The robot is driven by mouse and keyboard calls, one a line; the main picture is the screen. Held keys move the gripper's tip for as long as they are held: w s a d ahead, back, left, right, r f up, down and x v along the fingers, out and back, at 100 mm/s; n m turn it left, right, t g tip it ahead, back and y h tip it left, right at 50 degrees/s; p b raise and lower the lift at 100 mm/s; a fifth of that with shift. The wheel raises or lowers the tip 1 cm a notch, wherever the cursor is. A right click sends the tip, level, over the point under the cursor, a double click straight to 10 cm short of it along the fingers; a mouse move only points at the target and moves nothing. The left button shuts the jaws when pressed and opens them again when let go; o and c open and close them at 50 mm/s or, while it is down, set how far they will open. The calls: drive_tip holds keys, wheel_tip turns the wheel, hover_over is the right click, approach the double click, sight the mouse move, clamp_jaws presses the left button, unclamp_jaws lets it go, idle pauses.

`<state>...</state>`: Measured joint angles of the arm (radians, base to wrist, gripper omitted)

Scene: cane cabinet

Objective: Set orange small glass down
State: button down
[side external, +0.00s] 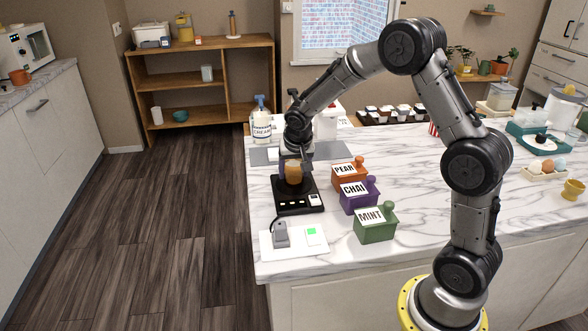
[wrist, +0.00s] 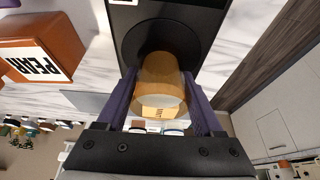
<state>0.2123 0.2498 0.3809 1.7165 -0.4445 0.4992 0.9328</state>
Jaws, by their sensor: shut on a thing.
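The orange small glass (side external: 293,172) is a short amber cup, held upright at the black scale (side external: 298,203) on the marble counter. In the wrist view the glass (wrist: 160,85) is between the two purple fingers, in front of the dark round plate of the scale (wrist: 185,22). My gripper (wrist: 162,98) is shut on the glass; in the side view my gripper (side external: 294,164) comes down on it from above. I cannot tell whether the base of the glass touches the scale.
Orange PEAR (side external: 349,176), purple CHAI (side external: 359,199) and green MINT (side external: 375,226) boxes stand right of the scale. A white board (side external: 293,242) with a small grey device lies in front.

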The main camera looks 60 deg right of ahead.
drive_tip(key=shift+c, duration=0.2)
unclamp_jaws()
drive_tip(key=v, duration=1.2)
drive_tip(key=s+a+r+n+t+y, duration=0.1)
drive_tip(key=s+a+n, duration=0.3)
drive_tip(key=s, duration=0.9)
drive_tip(key=s+a+r+n+t+y, duration=0.1)
drive_tip(key=s+a+n, duration=0.4)
drive_tip(key=s, duration=0.8)
drive_tip(key=shift+a+r+y, duration=0.6)
drive_tip(key=shift+a+r, duration=0.2)
drive_tip(key=shift+a, duration=0.3)
